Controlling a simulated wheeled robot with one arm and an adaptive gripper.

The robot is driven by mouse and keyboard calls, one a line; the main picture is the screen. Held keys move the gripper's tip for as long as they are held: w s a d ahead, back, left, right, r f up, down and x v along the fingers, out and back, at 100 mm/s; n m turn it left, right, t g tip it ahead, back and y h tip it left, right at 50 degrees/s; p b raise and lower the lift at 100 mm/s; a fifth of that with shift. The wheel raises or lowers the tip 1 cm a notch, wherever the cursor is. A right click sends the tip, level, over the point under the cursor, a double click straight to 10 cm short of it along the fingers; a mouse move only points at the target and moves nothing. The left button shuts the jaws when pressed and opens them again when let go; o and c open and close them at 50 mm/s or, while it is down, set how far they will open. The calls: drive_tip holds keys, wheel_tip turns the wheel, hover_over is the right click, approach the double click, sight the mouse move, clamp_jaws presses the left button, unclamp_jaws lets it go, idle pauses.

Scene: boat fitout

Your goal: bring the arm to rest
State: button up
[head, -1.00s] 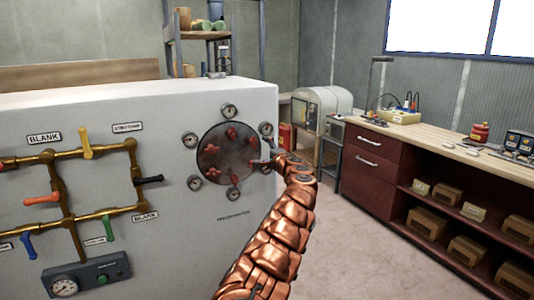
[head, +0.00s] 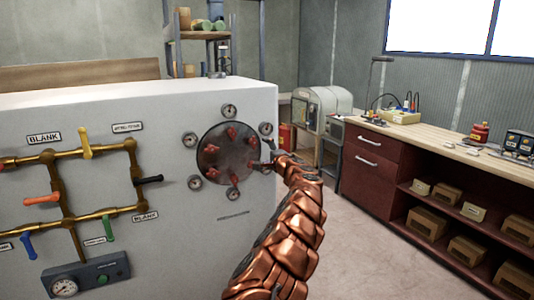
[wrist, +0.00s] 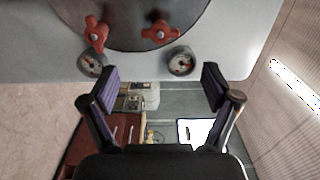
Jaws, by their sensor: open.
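My copper-scaled arm rises from the bottom of the head view. My gripper (head: 268,160) is at its far end, close to the right edge of a round dark plate (head: 228,153) with red knobs and small gauges around it. In the wrist view my gripper (wrist: 157,95) shows two dark fingers spread apart with nothing between them. Two red knobs (wrist: 160,34) and two gauges (wrist: 181,63) lie beyond the fingertips there. I cannot tell from the head view whether a finger touches the plate; the gripper is small there.
A white panel (head: 120,110) carries brass pipes (head: 90,153) with coloured levers and a gauge box (head: 85,275). A workbench (head: 440,145) with red drawers and boxed shelves stands at the right. A red canister (head: 479,132) stands on it. Floor (head: 365,240) between is clear.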

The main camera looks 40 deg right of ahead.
idle(0.3)
